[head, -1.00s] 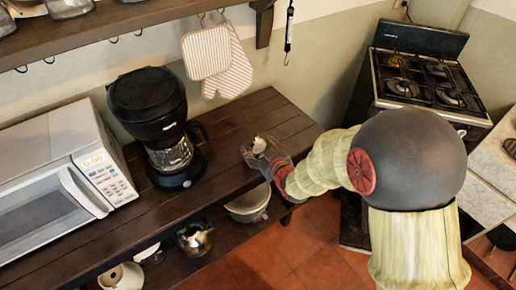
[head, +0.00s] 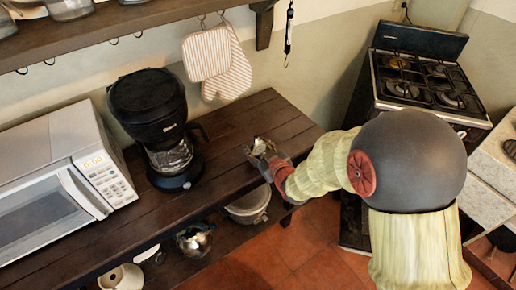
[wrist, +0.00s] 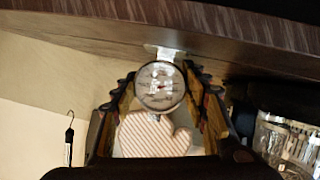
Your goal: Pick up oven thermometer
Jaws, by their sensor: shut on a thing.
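The oven thermometer (wrist: 160,86) is a round silver dial with a small bracket at its top in the wrist view. It sits between the two finger tips of my gripper (wrist: 160,92), which is shut on it. In the head view my gripper (head: 262,152) is over the right end of the dark wooden counter (head: 250,118). The thermometer (head: 260,145) shows there as a small pale shape at the fingertips, too small to make out in detail.
A black coffee maker (head: 155,125) stands left of my gripper, and a white microwave (head: 60,180) stands further left. Striped oven mitts (head: 229,70) hang behind from the upper shelf (head: 125,25). A stove (head: 425,80) stands at the right. Bowls sit on the lower shelf.

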